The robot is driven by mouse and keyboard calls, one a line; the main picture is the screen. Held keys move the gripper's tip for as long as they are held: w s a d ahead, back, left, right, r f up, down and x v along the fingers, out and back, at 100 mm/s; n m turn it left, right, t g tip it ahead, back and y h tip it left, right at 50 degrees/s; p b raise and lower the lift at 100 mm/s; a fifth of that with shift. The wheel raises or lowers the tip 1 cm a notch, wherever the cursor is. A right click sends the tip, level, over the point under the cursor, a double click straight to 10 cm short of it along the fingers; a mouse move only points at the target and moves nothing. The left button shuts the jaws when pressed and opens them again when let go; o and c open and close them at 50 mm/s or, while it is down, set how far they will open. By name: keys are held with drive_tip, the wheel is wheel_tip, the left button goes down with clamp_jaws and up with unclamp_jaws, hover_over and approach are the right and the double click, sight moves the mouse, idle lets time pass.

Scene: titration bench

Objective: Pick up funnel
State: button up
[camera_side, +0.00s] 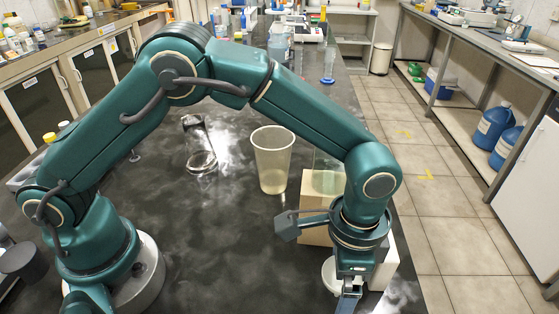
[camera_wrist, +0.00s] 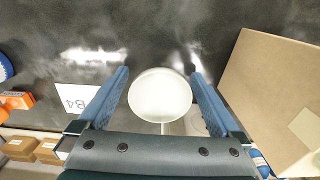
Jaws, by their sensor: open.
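The funnel shows in the wrist view as a white round mouth (camera_wrist: 160,95), with a thin pale stem-like part below it. It lies in the gap between the two blue fingers of my gripper (camera_wrist: 159,74), which are spread on either side of it. I cannot tell whether they touch it. In the side view my gripper (camera_side: 348,300) points down near the bottom edge, with its tips cut off. A white rounded piece (camera_side: 329,274), likely the funnel, shows just left of it, partly hidden.
A cardboard box (camera_wrist: 272,88) stands close right of my gripper in the wrist view. A translucent beaker (camera_side: 272,165) and a glass vessel (camera_side: 201,161) stand behind on the dark bench. A "B4" label (camera_wrist: 78,100) and an orange object (camera_wrist: 17,101) are at left.

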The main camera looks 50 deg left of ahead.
drive_tip(key=shift+f, duration=0.2)
drive_tip(key=c, duration=1.3)
drive_tip(key=shift+r, duration=0.15)
